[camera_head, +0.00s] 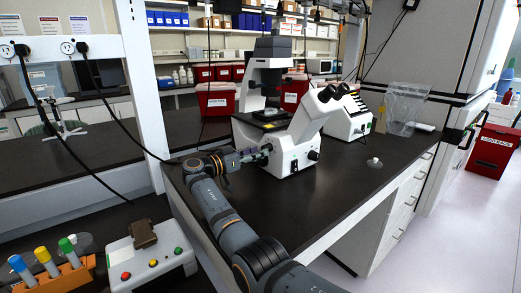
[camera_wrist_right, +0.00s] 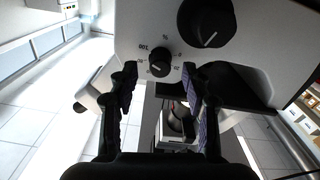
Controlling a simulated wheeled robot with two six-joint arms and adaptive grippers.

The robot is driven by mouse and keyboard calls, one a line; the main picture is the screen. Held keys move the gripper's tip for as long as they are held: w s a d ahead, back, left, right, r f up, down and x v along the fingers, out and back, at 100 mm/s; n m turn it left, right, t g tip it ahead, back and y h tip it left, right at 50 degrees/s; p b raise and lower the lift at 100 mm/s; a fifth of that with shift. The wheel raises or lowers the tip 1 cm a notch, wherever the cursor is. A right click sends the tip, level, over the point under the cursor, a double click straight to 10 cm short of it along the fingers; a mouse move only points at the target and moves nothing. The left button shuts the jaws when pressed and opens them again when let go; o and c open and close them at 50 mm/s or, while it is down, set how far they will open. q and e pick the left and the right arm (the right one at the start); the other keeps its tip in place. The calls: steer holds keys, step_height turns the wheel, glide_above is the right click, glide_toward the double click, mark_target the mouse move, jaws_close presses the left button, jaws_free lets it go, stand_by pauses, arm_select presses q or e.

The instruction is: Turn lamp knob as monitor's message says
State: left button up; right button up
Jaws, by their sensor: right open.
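The white microscope (camera_head: 290,148) stands on the dark bench. In the right wrist view, a small black lamp knob (camera_wrist_right: 159,63) with a white mark and printed scale marks, including "100", sits on its white panel (camera_wrist_right: 142,20). A larger black knob (camera_wrist_right: 205,22) is above it to the right. My right gripper (camera_head: 262,152) is at the microscope's left side. In the wrist view my right gripper (camera_wrist_right: 160,80) is open, with a fingertip on each side of the small knob; whether they touch it I cannot tell. My left gripper is not in view. No monitor message is readable.
A small pale item (camera_head: 374,162) lies on the bench at right. A white device (camera_head: 350,118) stands behind the microscope. At lower left are an orange rack with capped tubes (camera_head: 68,279) and a white button box (camera_head: 150,262). Black cables hang at left.

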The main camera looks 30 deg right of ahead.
steer(key=shift+w+d, duration=0.1)
steer(key=shift+d, duration=0.9)
jaws_close()
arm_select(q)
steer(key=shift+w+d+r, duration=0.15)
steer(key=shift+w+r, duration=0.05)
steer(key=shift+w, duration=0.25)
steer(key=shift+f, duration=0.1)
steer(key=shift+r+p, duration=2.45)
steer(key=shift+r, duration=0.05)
arm_select(e)
steer(key=shift+r+n, duration=0.15)
steer(key=shift+n, duration=8.65)
